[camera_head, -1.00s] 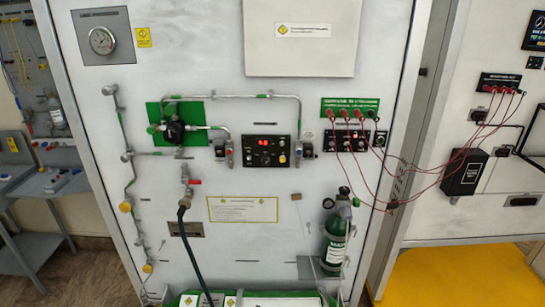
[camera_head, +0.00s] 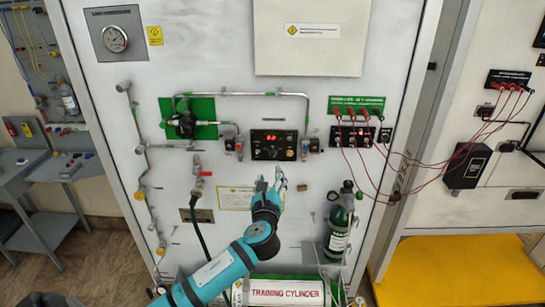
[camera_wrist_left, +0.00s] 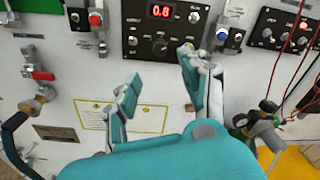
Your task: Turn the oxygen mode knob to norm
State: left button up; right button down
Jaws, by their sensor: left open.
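The black control panel (camera_head: 273,145) is on the white wall panel, with a lit red display and small knobs. In the left wrist view the display reads 0.8, and a round dark knob (camera_wrist_left: 160,46) sits below it on the control panel (camera_wrist_left: 143,28). Its markings are too small to read, so I cannot tell which knob is the oxygen mode knob or its setting. My left gripper (camera_head: 271,181) is open and empty, just below the control panel. In the left wrist view its fingers (camera_wrist_left: 158,70) are apart, the right one near the panel's lower edge. My right gripper is not in view.
A red-handled valve with a hose (camera_head: 197,180) is left of my gripper. A green cylinder (camera_head: 339,228) with a gauge stands to the right. Red cables (camera_head: 375,176) hang from the electrical panel at right. A white training cylinder (camera_head: 287,294) lies below.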

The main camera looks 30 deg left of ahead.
aim_at(273, 157)
pick_arm(q)
jog(key=p+x, duration=0.1)
jog(key=x, duration=0.7)
jog(key=shift+w+a+p, duration=0.15)
jog(key=shift+w+p, duration=0.1)
jog(key=shift+p, duration=0.05)
jog(key=shift+w+a+f, duration=0.1)
jog(key=shift+w+a, duration=0.1)
jog(key=shift+w, duration=0.2)
grip_shut()
